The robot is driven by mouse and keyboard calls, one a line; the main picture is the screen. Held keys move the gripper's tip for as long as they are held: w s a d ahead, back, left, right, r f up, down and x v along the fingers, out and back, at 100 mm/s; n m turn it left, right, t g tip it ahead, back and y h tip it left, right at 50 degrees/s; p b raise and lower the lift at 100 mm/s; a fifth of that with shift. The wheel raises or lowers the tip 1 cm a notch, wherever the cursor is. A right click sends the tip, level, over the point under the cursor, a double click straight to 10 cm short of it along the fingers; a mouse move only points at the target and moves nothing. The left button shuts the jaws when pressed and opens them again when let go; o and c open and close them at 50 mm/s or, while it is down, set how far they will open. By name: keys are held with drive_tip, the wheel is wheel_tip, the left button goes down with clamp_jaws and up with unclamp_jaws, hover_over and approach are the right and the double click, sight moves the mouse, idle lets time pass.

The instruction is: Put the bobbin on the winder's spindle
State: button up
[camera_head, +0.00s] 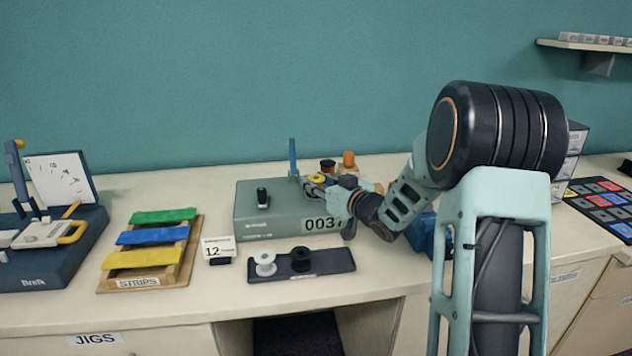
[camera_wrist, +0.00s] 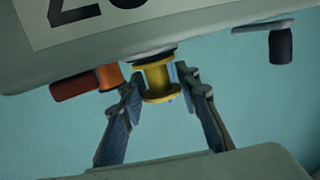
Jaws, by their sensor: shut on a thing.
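A yellow bobbin (camera_head: 317,178) is between the fingertips of my gripper (camera_head: 322,184), at the top right of the grey-green winder (camera_head: 262,216). The wrist view shows the yellow bobbin (camera_wrist: 156,78) with its flanges, and my gripper (camera_wrist: 160,88) shut on it from both sides. In that view the winder (camera_wrist: 215,22) appears inverted along the top. A dark round part lies close between bobbin and winder; I cannot tell whether they touch. The spindle itself is not clearly visible, hidden by bobbin and fingers.
A dark tray (camera_head: 336,262) with a white bobbin (camera_head: 265,263) and a black bobbin (camera_head: 301,259) stands before the winder. A blue upright (camera_head: 292,157) rises behind it. A strips rack (camera_head: 150,252) is left.

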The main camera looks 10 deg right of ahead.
drive_tip(key=o, duration=1)
drive_tip(key=v, duration=1.2)
